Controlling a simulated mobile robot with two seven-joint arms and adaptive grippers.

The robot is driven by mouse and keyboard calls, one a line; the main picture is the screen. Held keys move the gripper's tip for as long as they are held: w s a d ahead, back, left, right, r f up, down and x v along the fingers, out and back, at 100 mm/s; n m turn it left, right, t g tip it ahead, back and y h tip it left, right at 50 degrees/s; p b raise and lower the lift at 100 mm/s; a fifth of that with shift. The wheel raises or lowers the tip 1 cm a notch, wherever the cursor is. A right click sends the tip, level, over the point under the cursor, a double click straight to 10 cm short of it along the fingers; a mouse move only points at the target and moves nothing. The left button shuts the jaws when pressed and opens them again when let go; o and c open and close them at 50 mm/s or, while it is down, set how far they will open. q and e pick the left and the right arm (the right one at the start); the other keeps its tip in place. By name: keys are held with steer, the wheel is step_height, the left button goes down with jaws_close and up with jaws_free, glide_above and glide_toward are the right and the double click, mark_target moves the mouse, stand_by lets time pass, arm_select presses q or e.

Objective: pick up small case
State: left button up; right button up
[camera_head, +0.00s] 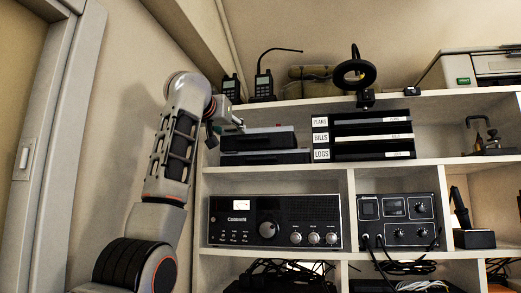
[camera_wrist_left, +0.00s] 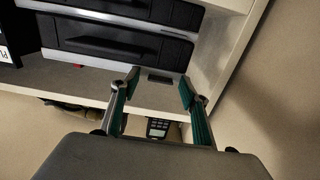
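Two dark flat cases lie stacked in the upper left cubby. The upper, slightly shorter case (camera_head: 258,141) rests on the lower case (camera_head: 265,158). In the left wrist view, which looks upside down, the upper case (camera_wrist_left: 115,42) is below the lower case (camera_wrist_left: 150,9). My left gripper (camera_head: 238,124) is at the cubby's left end, close to the upper case's top left. In the wrist view the left gripper's fingers (camera_wrist_left: 160,77) are spread, with the case just beyond the tips and nothing clearly held. My right gripper is not in view.
Handheld radios (camera_head: 263,85) and a ring lamp (camera_head: 355,74) stand on the top shelf above the cubby. Labelled black trays (camera_head: 364,136) stand right of the cases. The cubby's white side wall (camera_wrist_left: 222,50) is close beside the fingers.

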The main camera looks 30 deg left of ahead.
arm_select(q)
jaws_close()
steer(key=shift+r, duration=0.1)
steer(key=shift+r, duration=0.1)
